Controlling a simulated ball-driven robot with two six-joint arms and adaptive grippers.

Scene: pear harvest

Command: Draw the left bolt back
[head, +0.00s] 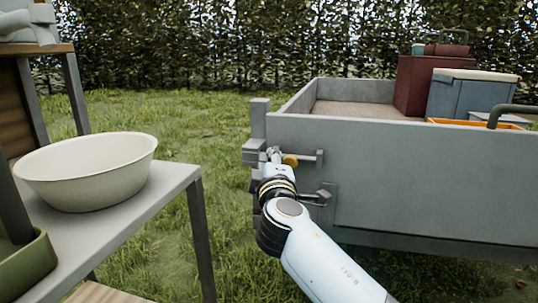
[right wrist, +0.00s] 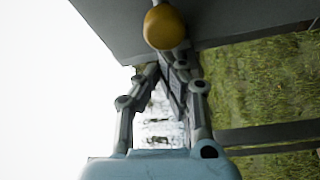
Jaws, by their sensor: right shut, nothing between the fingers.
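The left bolt (head: 308,157) is a grey rod on the left end of the grey trailer side panel, with a yellow knob (head: 290,160). The knob also shows at the top of the right wrist view (right wrist: 164,27). My right gripper (head: 274,153) is at the panel's left corner, just left of the knob. In the right wrist view its fingers (right wrist: 172,78) are shut and empty, with the knob beyond their tips. Whether a finger touches the knob or bolt I cannot tell. My right arm partly hides the corner below the bolt.
The trailer wall (head: 430,180) fills the right side. A dark red box (head: 415,85), a blue-grey box (head: 465,98) and an orange crate (head: 470,124) stand in the trailer. A white bowl (head: 85,175) stands on a grey table (head: 150,205) at left. Grass lies between.

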